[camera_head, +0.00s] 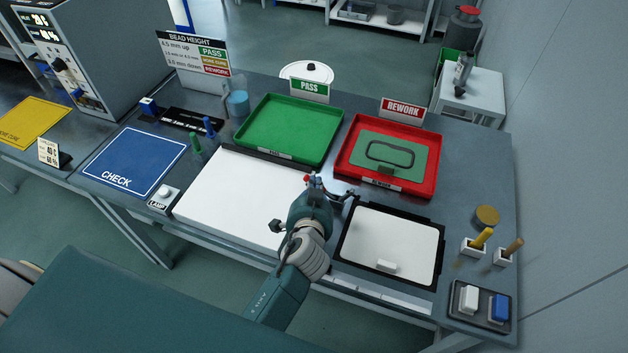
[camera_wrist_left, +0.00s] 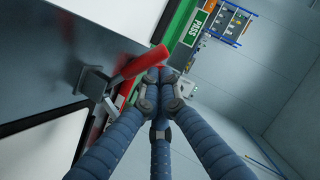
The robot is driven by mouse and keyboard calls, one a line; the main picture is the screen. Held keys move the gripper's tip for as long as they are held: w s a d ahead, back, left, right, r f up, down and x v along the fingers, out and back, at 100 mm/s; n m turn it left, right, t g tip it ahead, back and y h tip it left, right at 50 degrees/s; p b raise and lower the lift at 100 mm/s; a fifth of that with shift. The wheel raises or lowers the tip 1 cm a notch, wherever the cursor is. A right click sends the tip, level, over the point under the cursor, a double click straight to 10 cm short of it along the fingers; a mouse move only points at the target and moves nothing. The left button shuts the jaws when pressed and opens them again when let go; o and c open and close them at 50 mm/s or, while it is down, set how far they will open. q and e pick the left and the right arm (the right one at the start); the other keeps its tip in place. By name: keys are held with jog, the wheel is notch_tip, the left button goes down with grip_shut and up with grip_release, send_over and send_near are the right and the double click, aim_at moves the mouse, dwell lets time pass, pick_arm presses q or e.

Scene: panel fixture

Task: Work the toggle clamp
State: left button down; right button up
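The toggle clamp's red handle (camera_wrist_left: 138,64) shows in the left wrist view, sloping up to the right from a grey metal bracket (camera_wrist_left: 92,82) on the dark surface. My left gripper (camera_wrist_left: 158,74) has its fingertips drawn close together right beside the handle. I cannot tell whether they touch it. In the head view my left gripper (camera_head: 316,184) is between the two white panels, and a small red tip (camera_head: 306,178) shows at its left. The gripper hides most of the clamp there. My right gripper is not in view.
A large white panel (camera_head: 235,195) lies to the left and a smaller black-framed white panel (camera_head: 392,238) to the right. Behind are an empty green PASS tray (camera_head: 290,129) and a red REWORK tray (camera_head: 349,161) holding a green panel with a dark gasket ring.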

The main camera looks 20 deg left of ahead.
pick_arm(q)
jog(key=shift+d, duration=0.2)
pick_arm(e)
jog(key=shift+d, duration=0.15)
pick_arm(q)
jog(key=shift+a+f+n, duration=0.2)
jog(key=shift+a+f, duration=0.15)
jog(key=shift+a, duration=0.2)
jog(key=shift+a+f+n, duration=0.2)
jog(key=shift+a+f, duration=0.15)
jog(key=shift+a, duration=0.2)
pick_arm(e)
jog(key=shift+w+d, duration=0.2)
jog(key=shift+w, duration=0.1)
pick_arm(q)
jog(key=shift+w, duration=0.1)
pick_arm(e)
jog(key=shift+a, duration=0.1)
